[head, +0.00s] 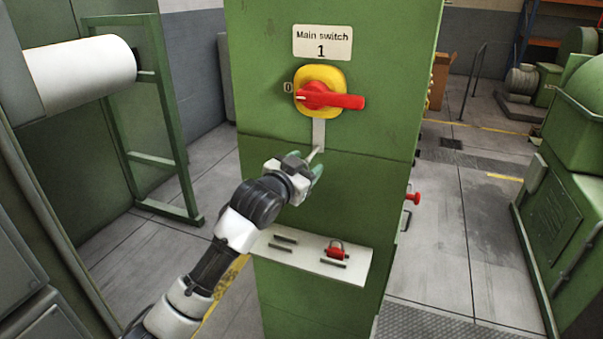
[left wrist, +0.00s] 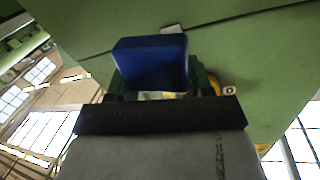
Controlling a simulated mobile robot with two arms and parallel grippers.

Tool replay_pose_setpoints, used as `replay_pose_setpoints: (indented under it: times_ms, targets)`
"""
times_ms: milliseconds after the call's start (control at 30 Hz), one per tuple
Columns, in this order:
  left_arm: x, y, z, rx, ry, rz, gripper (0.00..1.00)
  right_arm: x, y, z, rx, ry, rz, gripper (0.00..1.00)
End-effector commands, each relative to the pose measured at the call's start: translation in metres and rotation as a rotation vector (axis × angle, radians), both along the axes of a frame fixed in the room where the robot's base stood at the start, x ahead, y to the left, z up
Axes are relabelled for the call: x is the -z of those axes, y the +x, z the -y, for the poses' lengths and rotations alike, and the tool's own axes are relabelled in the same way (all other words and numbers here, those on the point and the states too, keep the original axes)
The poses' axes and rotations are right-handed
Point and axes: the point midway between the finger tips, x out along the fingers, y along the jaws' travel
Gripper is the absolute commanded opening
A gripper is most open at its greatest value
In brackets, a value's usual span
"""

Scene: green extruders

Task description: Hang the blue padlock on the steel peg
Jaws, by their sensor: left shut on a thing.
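My left gripper (head: 309,170) is raised in front of the green cabinet, just below the main switch. It is shut on the blue padlock (left wrist: 150,62), whose body fills the middle of the left wrist view. In the head view the padlock is hidden behind the gripper. A light steel peg (head: 315,154) shows at the lower end of a grey strip (head: 319,134) under the switch, right by the gripper tips. Whether the padlock touches the peg cannot be told. My right gripper is not in view.
The main switch (head: 320,92) has a red handle pointing right on a yellow plate. Below the gripper, a pale shelf (head: 360,270) with slots holds a red padlock (head: 336,251). Another red part (head: 413,198) sticks out at the cabinet's right side. Open floor lies right of the cabinet.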

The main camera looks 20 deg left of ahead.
Motion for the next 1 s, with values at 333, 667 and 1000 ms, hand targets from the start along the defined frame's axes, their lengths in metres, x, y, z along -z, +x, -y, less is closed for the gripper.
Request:
replay_pose_setpoints:
  times_ms: [333, 667, 1000]
  targets:
    - [0.002, 0.021, 0.001, 0.001, 0.0, 0.002, 0.25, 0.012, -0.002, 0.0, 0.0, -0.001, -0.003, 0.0]
    - [0.003, 0.041, 0.002, 0.001, 0.0, 0.002, 0.25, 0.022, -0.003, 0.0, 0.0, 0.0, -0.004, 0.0]
    - [0.005, 0.052, 0.002, 0.0, 0.0, 0.0, 0.25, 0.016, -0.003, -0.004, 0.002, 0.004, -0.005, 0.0]
